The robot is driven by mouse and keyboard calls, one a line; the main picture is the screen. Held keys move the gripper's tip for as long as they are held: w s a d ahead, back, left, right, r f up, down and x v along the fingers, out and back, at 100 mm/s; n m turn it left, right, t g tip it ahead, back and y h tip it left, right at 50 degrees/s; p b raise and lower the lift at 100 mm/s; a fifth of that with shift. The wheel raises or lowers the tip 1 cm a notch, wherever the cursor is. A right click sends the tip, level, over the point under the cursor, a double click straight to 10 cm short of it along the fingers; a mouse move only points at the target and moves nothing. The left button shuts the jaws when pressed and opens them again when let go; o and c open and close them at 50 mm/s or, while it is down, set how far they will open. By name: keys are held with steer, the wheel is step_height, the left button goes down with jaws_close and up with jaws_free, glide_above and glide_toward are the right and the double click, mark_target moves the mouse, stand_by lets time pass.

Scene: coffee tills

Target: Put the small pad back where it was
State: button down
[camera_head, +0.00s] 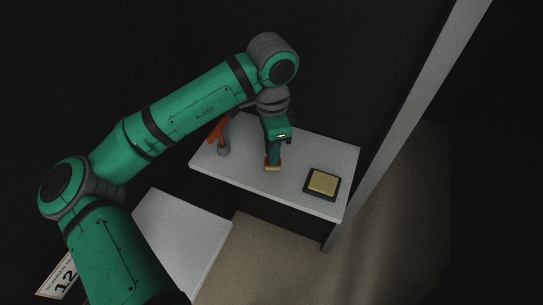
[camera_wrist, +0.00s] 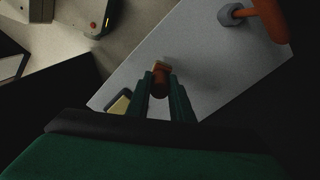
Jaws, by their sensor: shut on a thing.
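My gripper (camera_head: 272,160) is shut on a small brown piece with a pale, tan edge (camera_head: 273,168), over the middle of the grey counter (camera_head: 240,175). In the wrist view the held piece (camera_wrist: 160,66) shows a reddish-brown body between the fingers (camera_wrist: 160,84) and a pale end. I cannot tell if it touches the counter. A small yellow pad (camera_head: 323,182) lies in a dark square tray (camera_head: 307,190) to the right of my gripper. In the wrist view the yellow pad (camera_wrist: 119,105) is partly hidden at lower left.
An orange handled thing on a grey foot (camera_head: 222,149) stands at the counter's left; its foot (camera_wrist: 232,14) shows in the wrist view. A pale post (camera_head: 400,120) rises past the counter's right end. A lower white surface (camera_head: 175,230) is in front. Bare counter lies between gripper and tray.

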steer(key=shift+w+f, duration=0.2)
steer(key=shift+f, duration=0.1)
steer(key=shift+w+f, duration=0.15)
steer(key=shift+f, duration=0.75)
steer(key=shift+w+f, duration=0.1)
steer(key=shift+f, duration=0.8)
steer(key=c, duration=1.6)
jaws_free()
steer(key=shift+o, duration=0.2)
step_height(320, 180, up, 12)
steer(key=shift+r, duration=0.1)
